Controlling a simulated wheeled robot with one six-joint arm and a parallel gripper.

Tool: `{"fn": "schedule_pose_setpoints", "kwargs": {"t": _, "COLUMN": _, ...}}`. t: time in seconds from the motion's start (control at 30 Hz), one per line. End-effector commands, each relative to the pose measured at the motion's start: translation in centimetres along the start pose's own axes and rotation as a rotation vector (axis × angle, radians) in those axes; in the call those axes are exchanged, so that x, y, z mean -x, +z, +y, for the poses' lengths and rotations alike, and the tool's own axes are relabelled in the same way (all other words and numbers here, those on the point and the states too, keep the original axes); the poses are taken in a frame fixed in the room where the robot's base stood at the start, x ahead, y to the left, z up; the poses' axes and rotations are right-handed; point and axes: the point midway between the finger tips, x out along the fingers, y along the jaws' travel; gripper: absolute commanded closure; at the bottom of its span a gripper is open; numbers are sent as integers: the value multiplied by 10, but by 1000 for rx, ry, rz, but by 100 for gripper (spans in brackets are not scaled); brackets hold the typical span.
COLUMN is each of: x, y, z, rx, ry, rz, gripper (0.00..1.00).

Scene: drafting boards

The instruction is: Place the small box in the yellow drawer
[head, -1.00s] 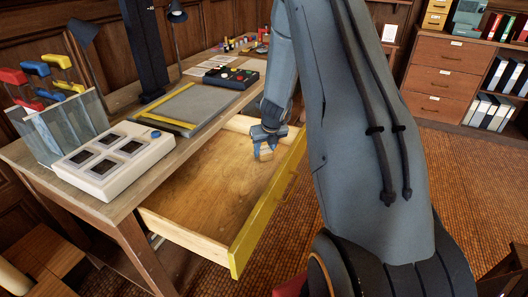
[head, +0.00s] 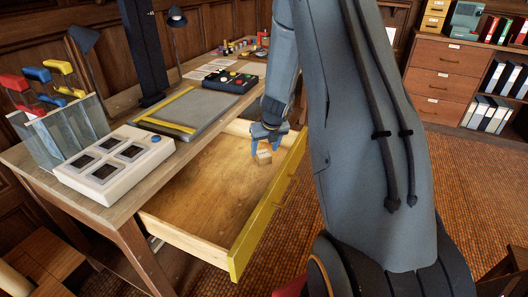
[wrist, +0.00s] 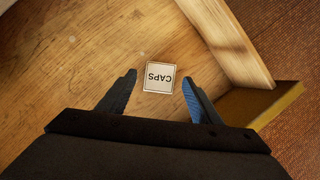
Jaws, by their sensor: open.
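The small box (head: 264,157) is tan and lies inside the open yellow drawer (head: 252,232), toward its far right corner. In the wrist view the small box (wrist: 159,77) shows a pale top with the word CAPS, and the wooden drawer floor (wrist: 75,80) is around it. My gripper (head: 266,142) is over the drawer, just above the box. In the wrist view my gripper (wrist: 160,90) has its two blue fingers spread wide, one on each side of the box with gaps between. It is open and holds nothing.
The desk (head: 110,205) above the drawer holds a white panel (head: 115,160), a drafting board (head: 195,108) and a black button box (head: 230,80). The drawer wall (wrist: 228,40) is close on the right in the wrist view. The rest of the drawer is empty.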

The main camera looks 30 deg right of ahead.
Motion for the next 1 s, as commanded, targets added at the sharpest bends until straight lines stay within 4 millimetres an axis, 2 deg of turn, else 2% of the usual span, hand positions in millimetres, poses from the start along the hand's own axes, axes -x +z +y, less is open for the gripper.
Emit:
{"fn": "schedule_pose_setpoints", "kwargs": {"t": 0.03, "x": 15, "y": 1, "z": 0, "rx": -1, "ry": -1, "rz": -2, "gripper": 41}}
{"fn": "schedule_pose_setpoints", "kwargs": {"t": 0.1, "x": 30, "y": 2, "z": 0, "rx": -1, "ry": -1, "rz": -3, "gripper": 41}}
{"fn": "schedule_pose_setpoints", "kwargs": {"t": 0.3, "x": 64, "y": 0, "z": 0, "rx": -1, "ry": -1, "rz": -1, "gripper": 41}}
{"fn": "schedule_pose_setpoints", "kwargs": {"t": 0.57, "x": 84, "y": -2, "z": 4, "rx": 40, "ry": 4, "rz": 5, "gripper": 41}}
{"fn": "schedule_pose_setpoints", "kwargs": {"t": 0.67, "x": 96, "y": -9, "z": 19, "rx": 190, "ry": 19, "rz": 17, "gripper": 41}}
{"fn": "schedule_pose_setpoints", "kwargs": {"t": 0.77, "x": 114, "y": -24, "z": 43, "rx": 463, "ry": 49, "rz": 39, "gripper": 41}}
{"fn": "schedule_pose_setpoints", "kwargs": {"t": 1.0, "x": 166, "y": -79, "z": 102, "rx": 1274, "ry": 161, "rz": 79, "gripper": 41}}
